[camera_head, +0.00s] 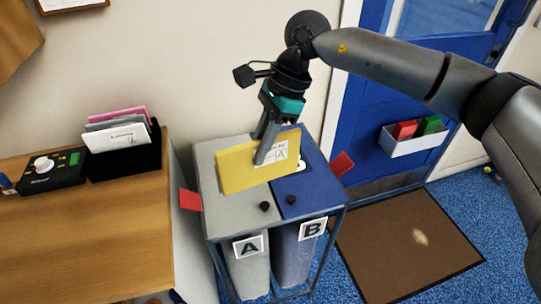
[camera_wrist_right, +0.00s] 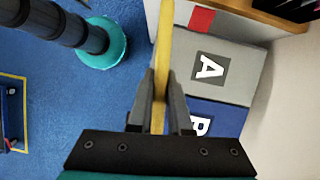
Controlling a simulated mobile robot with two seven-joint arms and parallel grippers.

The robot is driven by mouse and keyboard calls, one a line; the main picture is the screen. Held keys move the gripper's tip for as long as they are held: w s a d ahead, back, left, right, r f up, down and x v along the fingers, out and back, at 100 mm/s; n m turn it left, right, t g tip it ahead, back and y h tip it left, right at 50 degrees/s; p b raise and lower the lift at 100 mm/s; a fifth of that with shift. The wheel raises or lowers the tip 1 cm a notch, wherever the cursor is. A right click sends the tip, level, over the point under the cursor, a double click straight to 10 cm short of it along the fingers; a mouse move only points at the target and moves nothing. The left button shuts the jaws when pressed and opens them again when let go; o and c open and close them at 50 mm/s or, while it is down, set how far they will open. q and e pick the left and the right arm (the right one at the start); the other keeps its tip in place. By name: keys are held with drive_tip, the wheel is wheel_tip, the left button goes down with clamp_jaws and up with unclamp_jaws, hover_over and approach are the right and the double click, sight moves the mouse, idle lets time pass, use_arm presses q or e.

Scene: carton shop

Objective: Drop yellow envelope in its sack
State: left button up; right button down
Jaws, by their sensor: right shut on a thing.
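The yellow envelope (camera_head: 232,172) hangs upright in my right gripper (camera_head: 265,150), above the sack stand; its white label shows what looks like an A. In the right wrist view the envelope (camera_wrist_right: 163,45) is edge-on between the shut fingers (camera_wrist_right: 160,98). Sack A (camera_head: 249,274) is grey, under a grey lid (camera_head: 215,210). Sack B (camera_head: 293,255) is blue, under a blue lid (camera_head: 312,190). Both lids look closed, each with a black knob. The envelope covers part of both lids; I cannot tell its height above them. My left gripper is not in view.
A wooden desk (camera_head: 85,245) on the left bears a black tray (camera_head: 128,160) of envelopes and a black device (camera_head: 50,171). Red flags (camera_head: 190,200) stick out at the stand's sides. The wall is close behind; a brown mat (camera_head: 410,245) lies right.

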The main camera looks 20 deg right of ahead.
drive_tip(key=w+a+r+m+t+h+p, duration=0.25)
drive_tip(key=w+r+m, duration=0.2)
drive_tip(key=m, duration=0.55)
drive_tip(key=w+a+r+m+t+h+p, duration=0.1)
drive_tip(key=w+r+m+t+h+p, duration=0.2)
drive_tip(key=r+m, duration=0.45)
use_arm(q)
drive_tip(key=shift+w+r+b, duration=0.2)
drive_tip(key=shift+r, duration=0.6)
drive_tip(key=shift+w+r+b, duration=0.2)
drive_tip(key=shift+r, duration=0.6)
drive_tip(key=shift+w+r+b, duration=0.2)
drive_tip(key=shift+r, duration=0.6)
use_arm(e)
drive_tip(key=w+f+m, duration=0.2)
drive_tip(key=w+f, duration=0.3)
drive_tip(key=w, duration=0.1)
drive_tip(key=shift+w+y, duration=0.2)
drive_tip(key=shift+y, duration=0.25)
